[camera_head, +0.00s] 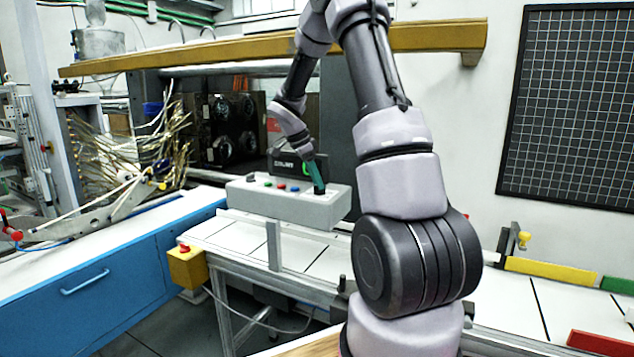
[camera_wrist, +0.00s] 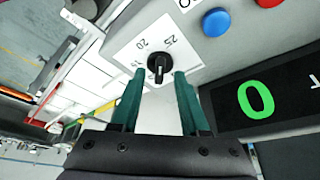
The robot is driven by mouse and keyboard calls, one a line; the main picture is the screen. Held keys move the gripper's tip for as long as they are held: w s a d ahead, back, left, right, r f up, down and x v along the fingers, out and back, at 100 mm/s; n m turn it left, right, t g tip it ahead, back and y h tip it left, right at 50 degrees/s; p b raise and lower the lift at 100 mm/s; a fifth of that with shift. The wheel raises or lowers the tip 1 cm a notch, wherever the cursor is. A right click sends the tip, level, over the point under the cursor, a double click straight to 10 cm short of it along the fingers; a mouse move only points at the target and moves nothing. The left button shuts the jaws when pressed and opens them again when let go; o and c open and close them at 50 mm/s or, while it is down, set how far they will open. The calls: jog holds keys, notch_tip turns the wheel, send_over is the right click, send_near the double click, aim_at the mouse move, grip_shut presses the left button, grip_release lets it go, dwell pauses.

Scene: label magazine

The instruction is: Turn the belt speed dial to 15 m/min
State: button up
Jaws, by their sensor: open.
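The belt speed dial is a black knob (camera_wrist: 158,66) on a white scale plate (camera_wrist: 185,50) in the wrist view. The numbers 20 and 25 are readable; other marks are partly hidden by a finger. My gripper (camera_wrist: 159,80) is open, its two green fingers on either side of the knob, tips close to the plate. Whether they touch the knob I cannot tell. A dark display (camera_wrist: 265,102) beside it shows a green 0. In the head view my gripper (camera_head: 319,187) points down at the right end of the grey control box (camera_head: 285,208), hiding the dial.
A blue button (camera_wrist: 216,22) and a red button (camera_wrist: 268,2) sit close to the dial. The display (camera_head: 286,162) stands behind the box. A yellow box with a red button (camera_head: 186,266) is at the conveyor's (camera_head: 330,265) front left. A wooden beam (camera_head: 200,55) runs above.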

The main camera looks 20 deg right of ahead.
jog(key=shift+d+f, duration=0.2)
jog(key=shift+f, duration=0.15)
grip_shut()
